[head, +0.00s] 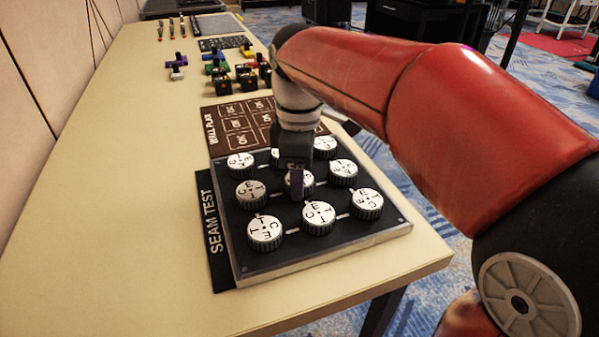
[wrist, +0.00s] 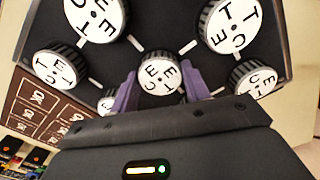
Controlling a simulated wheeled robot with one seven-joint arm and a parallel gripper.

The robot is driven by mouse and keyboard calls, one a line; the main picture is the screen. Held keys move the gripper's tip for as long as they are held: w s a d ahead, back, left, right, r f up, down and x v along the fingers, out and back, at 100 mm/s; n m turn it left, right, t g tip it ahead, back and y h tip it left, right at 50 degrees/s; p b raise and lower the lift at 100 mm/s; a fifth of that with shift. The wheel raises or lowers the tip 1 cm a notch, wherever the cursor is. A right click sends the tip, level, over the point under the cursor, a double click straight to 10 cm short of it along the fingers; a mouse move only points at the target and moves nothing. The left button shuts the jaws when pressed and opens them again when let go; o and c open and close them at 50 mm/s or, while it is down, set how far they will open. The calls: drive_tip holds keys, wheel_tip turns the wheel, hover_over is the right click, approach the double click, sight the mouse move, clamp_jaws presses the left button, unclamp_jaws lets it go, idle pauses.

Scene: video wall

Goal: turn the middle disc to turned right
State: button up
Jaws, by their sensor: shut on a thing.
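The middle disc (wrist: 160,70) is a round knob with a white lettered face and a dark ridged rim. It sits at the centre of a dark square board (head: 240,252) with three rows of such discs. My gripper (wrist: 160,88) has its two purple fingers on opposite sides of this disc, shut on its rim. In the head view my gripper points down over the board's centre and hides much of the middle disc. Letters show on its face in the wrist view, but I cannot tell its exact turn.
Neighbouring discs (head: 318,216) stand close around, joined by light seam lines. A "SEAM TEST" label (head: 213,225) lies along the board's left side. A brown "WALL PLAN" card (head: 235,122) and small coloured parts (head: 220,82) lie behind. The table's left side (head: 130,200) is clear.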

idle(0.3)
drive_tip(key=o, duration=1)
wheel_tip(320, 180, up, 8)
drive_tip(key=shift+f, duration=0.15)
drive_tip(key=shift+s, duration=0.1)
